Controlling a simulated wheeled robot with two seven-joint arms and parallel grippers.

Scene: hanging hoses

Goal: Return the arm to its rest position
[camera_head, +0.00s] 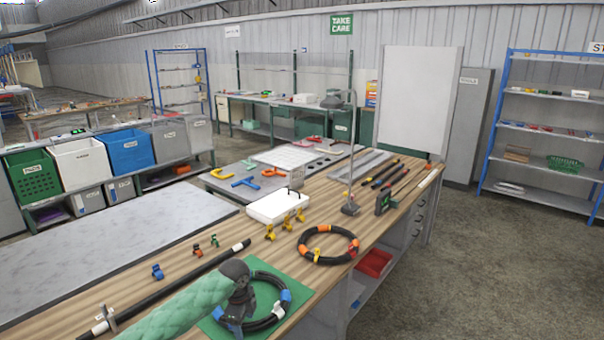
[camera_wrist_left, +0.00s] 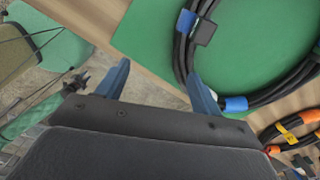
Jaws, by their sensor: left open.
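My left gripper (camera_head: 236,318) is low over the left part of a black coiled hose (camera_head: 283,312) on a green mat (camera_head: 296,284). In the left wrist view its two blue fingers (camera_wrist_left: 157,74) are apart with nothing between them. The hose (camera_wrist_left: 181,50) passes close to the right finger there; I cannot tell whether they touch. My green-sleeved left arm comes in from the bottom. At the left of the wrist view, another green-sleeved arm of mine ends in a dark, small gripper (camera_wrist_left: 78,84), its jaws unclear.
A second coil with orange bands (camera_head: 304,250) lies beyond the mat. A straight black hose (camera_head: 175,289) lies left of my arm. Yellow clips (camera_head: 287,222), a white tray (camera_head: 277,206) and a lamp stand (camera_head: 350,208) stand farther back on the wooden bench.

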